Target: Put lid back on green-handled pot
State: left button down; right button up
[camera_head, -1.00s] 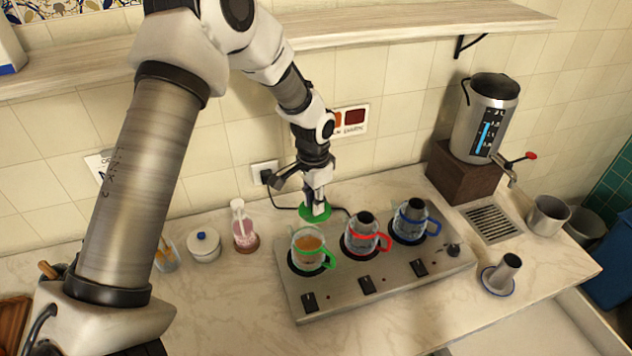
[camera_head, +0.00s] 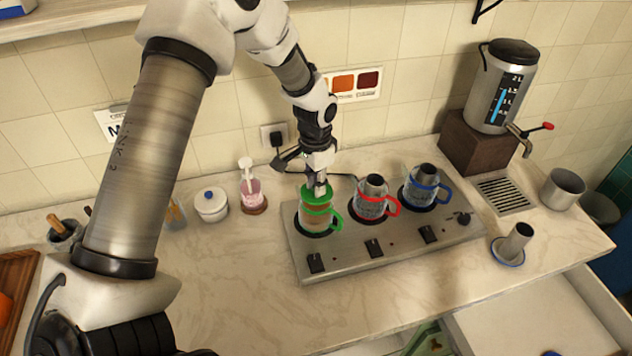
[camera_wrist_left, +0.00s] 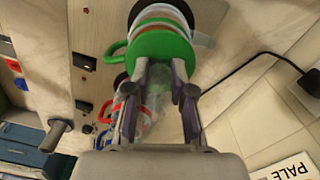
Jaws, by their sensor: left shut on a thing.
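The green-handled pot (camera_head: 318,222) stands on the left burner of the steel stove, its glass body holding something orange-brown. My left gripper (camera_head: 317,186) is shut on the green lid (camera_head: 313,196), directly over the pot's mouth. In the left wrist view the gripper (camera_wrist_left: 161,78) pinches the middle of the lid (camera_wrist_left: 158,46), and the pot's green handle (camera_wrist_left: 115,50) sticks out beside it. The lid is at or just above the pot's rim; I cannot tell whether they touch. My right gripper is not in view.
The red-handled pot (camera_head: 372,204) and blue-handled pot (camera_head: 424,193) stand to the right on the same stove (camera_head: 345,258). A samovar (camera_head: 502,88) is at the back right. A pink bottle (camera_head: 251,188) and white jar (camera_head: 211,206) stand left.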

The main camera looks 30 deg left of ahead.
pick_arm(q)
jog(key=shift+a, duration=0.1)
jog(key=shift+s+r+p, duration=0.15)
jog(key=shift+s+p, duration=0.1)
jog(key=shift+p, duration=0.05)
jog(key=shift+w+f+p, duration=0.15)
jog(key=shift+f+p, duration=0.15)
jog(key=shift+p, duration=0.05)
dwell(1.2)
dwell(0.6)
jog(key=shift+c, duration=2.2)
grip_release()
